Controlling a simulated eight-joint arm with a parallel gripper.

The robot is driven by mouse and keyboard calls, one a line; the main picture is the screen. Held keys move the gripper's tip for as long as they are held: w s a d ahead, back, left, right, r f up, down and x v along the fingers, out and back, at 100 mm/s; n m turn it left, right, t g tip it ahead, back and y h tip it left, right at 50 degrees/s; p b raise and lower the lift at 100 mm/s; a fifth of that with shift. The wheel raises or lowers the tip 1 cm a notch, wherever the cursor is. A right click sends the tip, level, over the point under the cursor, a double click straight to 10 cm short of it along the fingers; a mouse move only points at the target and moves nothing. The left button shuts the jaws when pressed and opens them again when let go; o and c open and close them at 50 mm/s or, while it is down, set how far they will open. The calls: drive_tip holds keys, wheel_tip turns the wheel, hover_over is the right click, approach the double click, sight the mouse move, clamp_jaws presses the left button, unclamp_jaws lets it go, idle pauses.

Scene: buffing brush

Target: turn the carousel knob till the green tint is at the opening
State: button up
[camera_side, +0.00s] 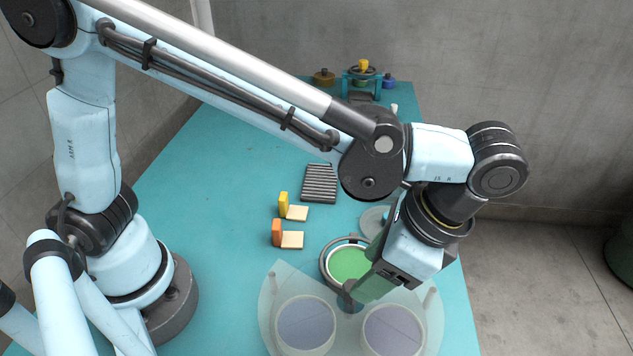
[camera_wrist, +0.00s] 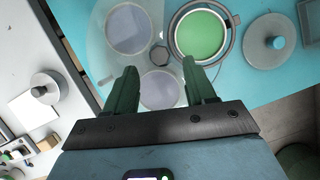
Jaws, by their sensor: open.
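The carousel (camera_side: 350,343) is a clear, pale disc at the front of the teal table. Two lilac-grey tints (camera_side: 305,325) sit in it, and they also show in the wrist view (camera_wrist: 127,28). The green tint (camera_side: 350,263) lies within a dark ring (camera_side: 324,263), and in the wrist view the green tint (camera_wrist: 201,35) looks roughly centred in that ring. The carousel knob (camera_wrist: 158,56) is a small grey knob at the disc's middle. My gripper (camera_wrist: 158,70) is open, pointing down, with the knob showing between its fingertips; contact cannot be told.
A grey lid-like disc with a knob (camera_wrist: 274,43) stands beside the ring. Yellow (camera_side: 283,203) and orange (camera_side: 277,232) upright pieces with cream blocks and a ribbed grey pad (camera_side: 320,184) lie farther back. Small coloured items (camera_side: 363,72) stand at the far edge. The table's left part is clear.

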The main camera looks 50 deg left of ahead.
drive_tip(key=v, duration=0.7)
drive_tip(key=shift+r, duration=0.1)
drive_tip(key=w+a+f+n+t+h, duration=0.1)
drive_tip(key=a+n+t, duration=0.3)
drive_tip(key=a, duration=0.9)
drive_tip(key=w+a+f+n+t+h, duration=0.1)
drive_tip(key=a+f+n+t+h, duration=0.2)
drive_tip(key=a+n+t, duration=0.2)
drive_tip(key=a+n, duration=0.3)
drive_tip(key=a, duration=0.4)
drive_tip(key=shift+a+f, duration=0.35)
drive_tip(key=shift+a, duration=0.05)
drive_tip(key=shift+w, duration=0.2)
